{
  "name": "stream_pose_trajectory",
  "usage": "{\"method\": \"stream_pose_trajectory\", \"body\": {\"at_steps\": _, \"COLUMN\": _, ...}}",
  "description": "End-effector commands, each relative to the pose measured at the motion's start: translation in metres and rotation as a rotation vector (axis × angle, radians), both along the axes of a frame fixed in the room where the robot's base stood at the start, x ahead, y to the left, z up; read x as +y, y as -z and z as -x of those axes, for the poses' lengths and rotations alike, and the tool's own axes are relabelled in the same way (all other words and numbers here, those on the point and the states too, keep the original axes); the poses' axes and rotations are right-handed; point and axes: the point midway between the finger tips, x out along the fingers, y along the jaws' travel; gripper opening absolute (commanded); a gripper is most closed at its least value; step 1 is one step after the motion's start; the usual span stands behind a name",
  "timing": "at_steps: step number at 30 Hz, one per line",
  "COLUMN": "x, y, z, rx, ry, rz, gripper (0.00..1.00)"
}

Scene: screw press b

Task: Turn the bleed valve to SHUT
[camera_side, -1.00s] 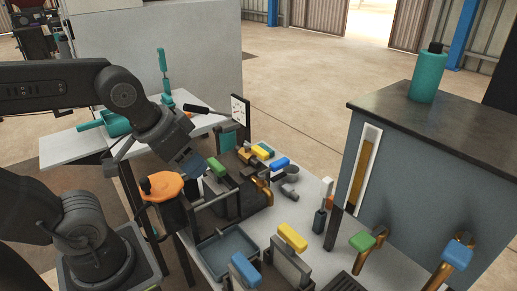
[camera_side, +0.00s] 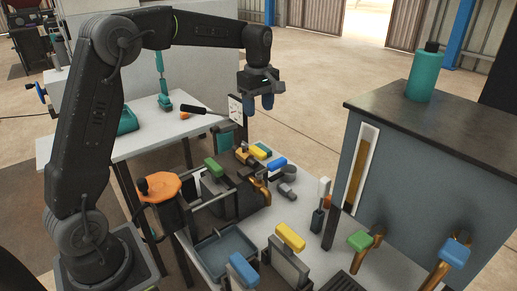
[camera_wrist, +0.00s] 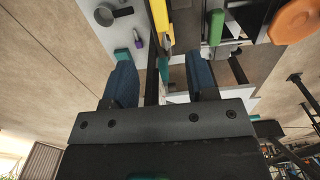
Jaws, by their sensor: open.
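My gripper (camera_side: 259,103) is open and empty, its two blue fingers pointing down, high above the back of the press bench. It also shows in the wrist view (camera_wrist: 160,75). Several coloured handles sit below it: a green one (camera_side: 213,167), a yellow one (camera_side: 259,152) and a blue one (camera_side: 277,164). In front are another yellow handle (camera_side: 291,236) and blue handle (camera_side: 243,269). A green-topped tap (camera_side: 361,241) and a blue-topped tap (camera_side: 456,253) stand by the cabinet. I cannot tell which is the bleed valve; no SHUT marking is readable.
A white dial plate (camera_side: 235,109) stands upright close below my gripper. An orange wheel (camera_side: 173,187) is at the press's left. A blue tray (camera_side: 226,246) lies in front. The cabinet (camera_side: 404,172) with a teal bottle (camera_side: 424,76) blocks the right.

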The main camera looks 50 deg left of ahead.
Motion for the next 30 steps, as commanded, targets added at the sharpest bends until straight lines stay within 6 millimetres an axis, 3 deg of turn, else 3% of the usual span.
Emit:
{"method": "stream_pose_trajectory", "body": {"at_steps": 8, "x": 0.002, "y": 0.029, "z": -0.002, "rx": 0.008, "ry": -0.017, "rz": 0.002, "gripper": 0.52}}
{"method": "stream_pose_trajectory", "body": {"at_steps": 21, "x": 0.001, "y": 0.115, "z": -0.001, "rx": 0.008, "ry": -0.015, "rz": 0.002, "gripper": 0.52}}
{"method": "stream_pose_trajectory", "body": {"at_steps": 30, "x": 0.002, "y": 0.139, "z": -0.002, "rx": 0.004, "ry": -0.014, "rz": 0.001, "gripper": 0.52}}
